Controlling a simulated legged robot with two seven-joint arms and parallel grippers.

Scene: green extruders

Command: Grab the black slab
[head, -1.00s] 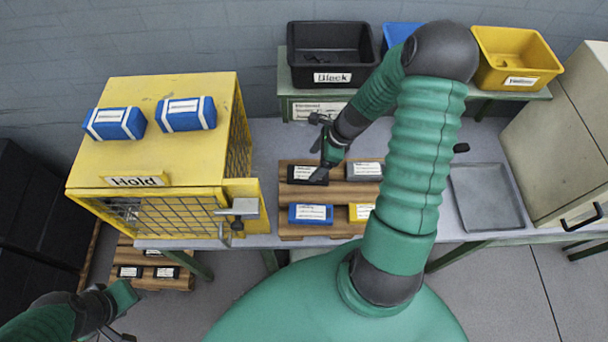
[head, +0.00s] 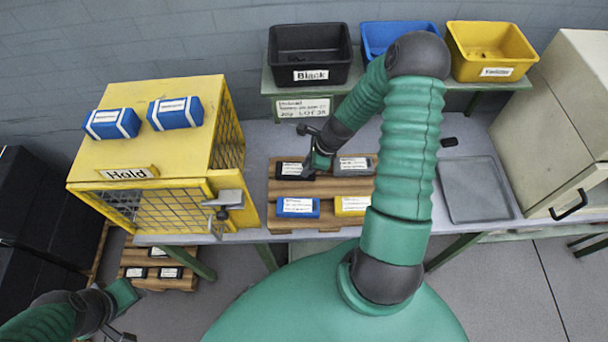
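A black slab (head: 291,169) with a white label lies at the back left of a wooden pallet (head: 335,217) on the table. My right gripper (head: 307,170) is down at the slab's right end, with its fingers close to or touching it. The gripper's body and the small size hide whether its fingers are closed on the slab. My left gripper (head: 122,336) is at the bottom left, away from the table and partly cut off by the frame edge. Its finger opening is unclear.
A grey slab (head: 353,173), a blue slab (head: 298,214) and a yellow slab (head: 352,211) share the pallet. A yellow Hold cage (head: 170,150) stands left. Black (head: 350,68), blue (head: 373,50) and yellow (head: 458,62) bins sit behind. A grey tray (head: 466,216) lies right.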

